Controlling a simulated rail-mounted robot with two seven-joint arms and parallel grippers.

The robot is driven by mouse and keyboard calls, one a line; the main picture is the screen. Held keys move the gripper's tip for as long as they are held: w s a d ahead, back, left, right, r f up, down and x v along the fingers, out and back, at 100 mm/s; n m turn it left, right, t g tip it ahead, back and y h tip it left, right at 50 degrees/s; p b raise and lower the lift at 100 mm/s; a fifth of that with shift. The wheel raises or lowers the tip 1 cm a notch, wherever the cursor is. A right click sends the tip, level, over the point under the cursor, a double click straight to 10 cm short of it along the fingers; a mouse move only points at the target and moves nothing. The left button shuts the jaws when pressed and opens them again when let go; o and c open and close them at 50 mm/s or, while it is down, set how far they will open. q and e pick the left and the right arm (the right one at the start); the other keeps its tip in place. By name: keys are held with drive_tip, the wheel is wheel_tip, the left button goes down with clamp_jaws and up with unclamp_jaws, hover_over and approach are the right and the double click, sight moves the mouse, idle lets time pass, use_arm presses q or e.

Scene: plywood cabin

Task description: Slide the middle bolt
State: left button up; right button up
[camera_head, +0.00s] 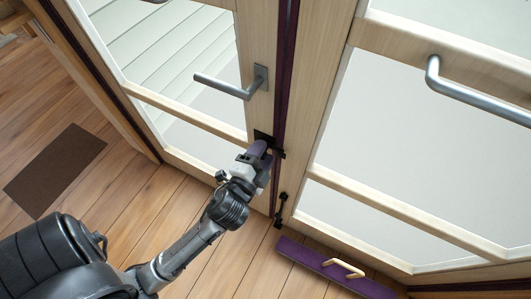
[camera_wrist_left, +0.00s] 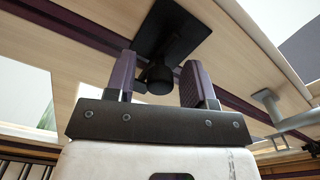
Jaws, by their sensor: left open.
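The middle bolt (camera_head: 263,136) is a small black fitting on the pale wooden door frame, below the lever handle; my gripper hides most of it. In the left wrist view its black plate (camera_wrist_left: 176,28) and round dark knob (camera_wrist_left: 160,80) show. My left gripper (camera_head: 264,153) is at the bolt. In the left wrist view its two purple-padded fingers (camera_wrist_left: 158,84) stand apart, one on each side of the knob, with gaps visible beside it. I cannot tell whether either finger touches it. My right gripper is in neither view.
A grey lever handle (camera_head: 232,86) sits above the bolt and a long grey bar handle (camera_head: 470,98) on the right door. A lower black bolt (camera_head: 281,210) is near the floor. A purple board (camera_head: 310,262) with a pale handle lies below. A brown mat (camera_head: 55,170) lies left.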

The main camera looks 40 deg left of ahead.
use_arm(q)
drive_tip(key=shift+c, duration=0.4)
clamp_jaws()
